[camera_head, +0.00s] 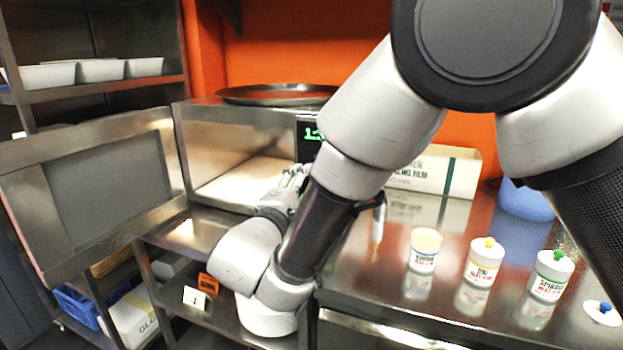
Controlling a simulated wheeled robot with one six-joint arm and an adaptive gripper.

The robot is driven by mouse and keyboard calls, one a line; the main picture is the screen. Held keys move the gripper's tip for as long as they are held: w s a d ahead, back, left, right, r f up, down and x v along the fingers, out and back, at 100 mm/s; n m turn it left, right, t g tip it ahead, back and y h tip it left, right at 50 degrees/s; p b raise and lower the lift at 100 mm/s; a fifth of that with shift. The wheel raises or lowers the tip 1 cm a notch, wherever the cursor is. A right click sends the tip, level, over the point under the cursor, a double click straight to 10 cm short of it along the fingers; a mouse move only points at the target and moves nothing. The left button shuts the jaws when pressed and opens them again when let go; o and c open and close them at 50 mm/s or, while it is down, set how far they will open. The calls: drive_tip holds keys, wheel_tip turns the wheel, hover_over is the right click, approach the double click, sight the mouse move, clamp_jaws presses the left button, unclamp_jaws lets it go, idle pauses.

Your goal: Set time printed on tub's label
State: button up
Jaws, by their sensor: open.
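The microwave (215,140) stands on the steel counter with its door (100,190) swung wide open to the left. The visible part of its cavity is empty. Its green display (310,133) shows "1:" and then my arm covers the rest. The buttons are hidden. Three white tubs stand on the counter: one with a pale yellow top (424,250), one with a yellow knob (482,260) and one with a green knob (550,275), marked "SPINACH". Their labels carry "HEAT" lines with times too small to read. My gripper (293,178) is open and empty by the microwave's front, below the display.
A white and blue lid-like piece (602,313) lies at the counter's right. A film box (437,172) and a blue container (525,200) stand behind the tubs. A dark pan (275,95) sits on the microwave. The open door takes up the left side.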

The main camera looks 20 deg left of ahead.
drive_tip(key=s, duration=0.7)
drive_tip(key=shift+a+f, duration=0.2)
drive_tip(key=shift+f, duration=0.05)
